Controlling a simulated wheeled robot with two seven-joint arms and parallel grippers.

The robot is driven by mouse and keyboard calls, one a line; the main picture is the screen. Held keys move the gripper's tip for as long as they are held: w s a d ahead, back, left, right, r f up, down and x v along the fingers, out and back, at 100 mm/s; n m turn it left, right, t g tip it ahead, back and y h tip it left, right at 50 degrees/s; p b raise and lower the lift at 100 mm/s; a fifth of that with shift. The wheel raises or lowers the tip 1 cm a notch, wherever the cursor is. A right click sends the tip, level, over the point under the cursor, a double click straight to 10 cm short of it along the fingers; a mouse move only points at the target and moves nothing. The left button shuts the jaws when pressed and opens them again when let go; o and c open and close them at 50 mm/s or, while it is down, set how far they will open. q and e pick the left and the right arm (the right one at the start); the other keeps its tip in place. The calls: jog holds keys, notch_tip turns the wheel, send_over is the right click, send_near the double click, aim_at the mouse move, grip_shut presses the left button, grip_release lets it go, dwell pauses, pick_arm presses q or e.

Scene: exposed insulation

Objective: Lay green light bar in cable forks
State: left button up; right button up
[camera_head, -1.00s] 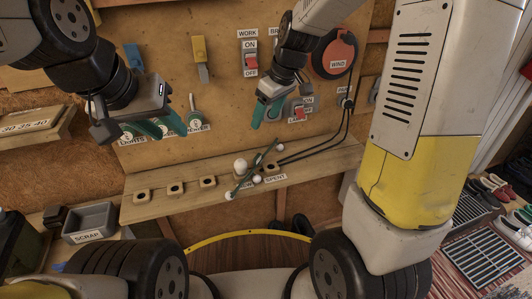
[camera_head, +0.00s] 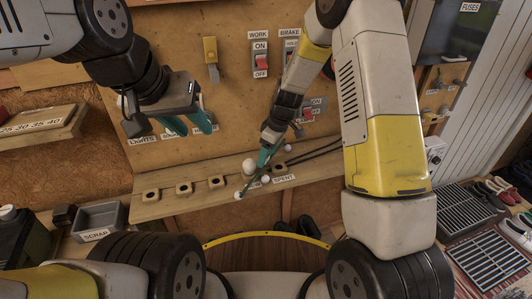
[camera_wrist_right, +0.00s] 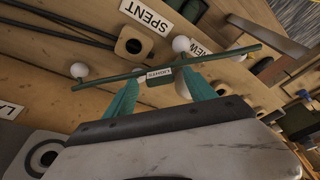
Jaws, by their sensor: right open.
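The green light bar (camera_head: 252,185) lies slantwise over the wooden shelf, with white bulbs near it. In the right wrist view the bar (camera_wrist_right: 225,54) crosses in front of my right gripper (camera_wrist_right: 163,88), its label at the middle. The two teal fingers are apart, their tips close to the bar on either side of the label; I cannot tell if they touch it. My right gripper (camera_head: 264,158) is over the bar in the head view, hiding part of it. My left gripper (camera_head: 188,124) is open and empty by the board. I cannot make out the cable forks; black cables (camera_head: 316,151) run right.
The shelf (camera_head: 150,207) holds several wooden socket blocks (camera_head: 184,188) and a SPENT label (camera_head: 284,178). A grey SCRAP bin (camera_head: 99,217) stands at the left. Switches, such as the WORK switch (camera_head: 260,62), stick out from the board behind.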

jog(key=shift+a+f, duration=0.1)
jog(key=shift+f, duration=0.35)
grip_shut()
jog(key=shift+r, duration=0.1)
